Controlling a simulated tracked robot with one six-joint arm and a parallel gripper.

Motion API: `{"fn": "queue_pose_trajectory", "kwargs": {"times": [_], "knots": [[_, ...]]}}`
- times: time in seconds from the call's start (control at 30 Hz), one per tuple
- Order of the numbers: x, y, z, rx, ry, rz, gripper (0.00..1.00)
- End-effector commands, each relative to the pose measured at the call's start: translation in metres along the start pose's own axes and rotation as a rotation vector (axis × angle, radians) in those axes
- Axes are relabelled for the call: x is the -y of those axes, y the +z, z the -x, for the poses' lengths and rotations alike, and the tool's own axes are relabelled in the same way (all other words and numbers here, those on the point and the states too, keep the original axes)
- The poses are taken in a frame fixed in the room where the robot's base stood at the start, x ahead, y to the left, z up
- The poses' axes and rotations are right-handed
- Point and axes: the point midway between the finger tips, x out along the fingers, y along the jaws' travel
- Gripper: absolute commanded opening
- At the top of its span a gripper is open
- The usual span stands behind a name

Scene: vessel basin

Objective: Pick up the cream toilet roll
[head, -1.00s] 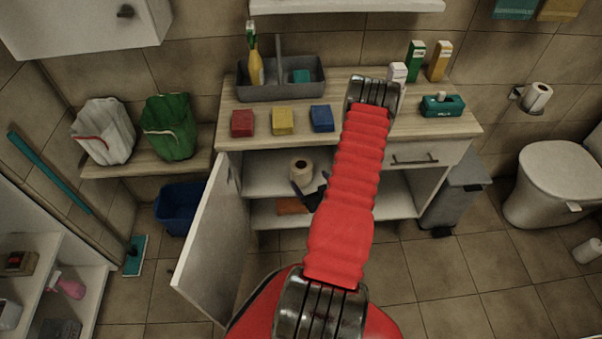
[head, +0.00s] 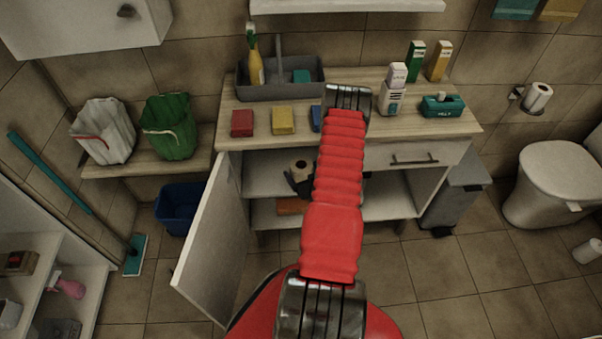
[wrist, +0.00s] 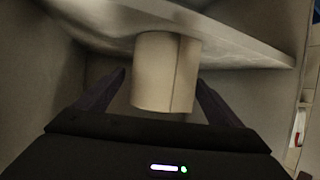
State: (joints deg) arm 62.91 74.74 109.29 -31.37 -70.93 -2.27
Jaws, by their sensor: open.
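The cream toilet roll (head: 301,167) stands on the upper shelf inside the open cabinet, partly hidden by my gripper and arm in the head view. In the wrist view the roll (wrist: 165,72) sits between and ahead of the two dark fingers. My gripper (wrist: 160,88) is open, one finger on each side of the roll, with a gap visible on both sides. In the head view my gripper (head: 298,184) shows only in part beside my red arm, at the cabinet opening.
The cabinet door (head: 207,240) hangs open on the left. The wooden counter (head: 262,117) above carries sponges and a grey caddy (head: 290,88). An orange item (head: 291,206) lies on the lower shelf. A blue bucket (head: 181,207) stands left of the door.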

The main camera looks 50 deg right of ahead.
Motion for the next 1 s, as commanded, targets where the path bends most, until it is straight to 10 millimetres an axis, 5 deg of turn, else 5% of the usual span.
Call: {"fn": "queue_pose_trajectory", "kwargs": {"times": [0.27, 0.63, 1.0], "knots": [[0.001, 0.000, -0.006, -0.001, -0.001, 0.001, 0.89], [0.001, 0.001, -0.048, -0.001, -0.001, 0.000, 0.89], [0.001, 0.001, -0.052, 0.000, 0.000, 0.000, 0.89]]}}
